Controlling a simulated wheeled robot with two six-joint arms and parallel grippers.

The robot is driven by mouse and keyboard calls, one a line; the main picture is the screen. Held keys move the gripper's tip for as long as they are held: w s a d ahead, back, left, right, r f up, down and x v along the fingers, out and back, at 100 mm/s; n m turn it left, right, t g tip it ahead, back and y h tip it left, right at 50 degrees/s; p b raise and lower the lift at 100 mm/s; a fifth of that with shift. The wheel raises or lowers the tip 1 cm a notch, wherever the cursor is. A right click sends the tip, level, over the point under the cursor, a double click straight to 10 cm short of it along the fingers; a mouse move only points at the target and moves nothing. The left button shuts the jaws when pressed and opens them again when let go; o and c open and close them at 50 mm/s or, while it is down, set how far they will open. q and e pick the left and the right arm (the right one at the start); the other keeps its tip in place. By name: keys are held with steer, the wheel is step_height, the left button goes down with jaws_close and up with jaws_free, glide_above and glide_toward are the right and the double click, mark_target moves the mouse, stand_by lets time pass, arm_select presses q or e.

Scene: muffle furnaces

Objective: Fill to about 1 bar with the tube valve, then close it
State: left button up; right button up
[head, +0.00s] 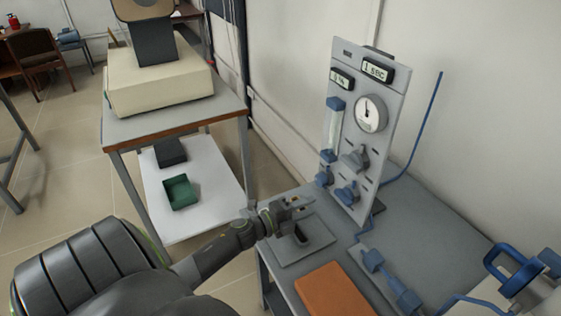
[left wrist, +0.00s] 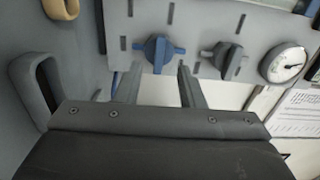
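A grey upright panel (head: 361,125) on the right table carries a round white gauge (head: 370,114), a grey knob (head: 355,157) and a lower blue valve knob (head: 347,193). Which knob is the tube valve is not clear from any label. My left gripper (head: 300,217) is in front of the panel's lower part, short of the knobs. In the left wrist view its two fingers (left wrist: 158,78) stand apart with nothing between them, and the blue knob (left wrist: 157,54) lies just beyond the tips. The grey knob (left wrist: 222,58) and gauge (left wrist: 286,64) are farther right. My right gripper is out of view.
A clear tube with blue ends (head: 333,130) is on the panel's left side. An orange block (head: 333,290), blue fittings (head: 390,280) and a blue-handled object (head: 517,275) occupy the table's front. A side table (head: 126,130) stands at the left.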

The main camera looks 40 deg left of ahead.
arm_select(q)
steer(key=b+v, duration=0.2)
steer(key=v, duration=0.6)
steer(key=shift+s, duration=0.15)
steer(key=shift+a+n, duration=0.1)
steer(key=shift+n, duration=0.2)
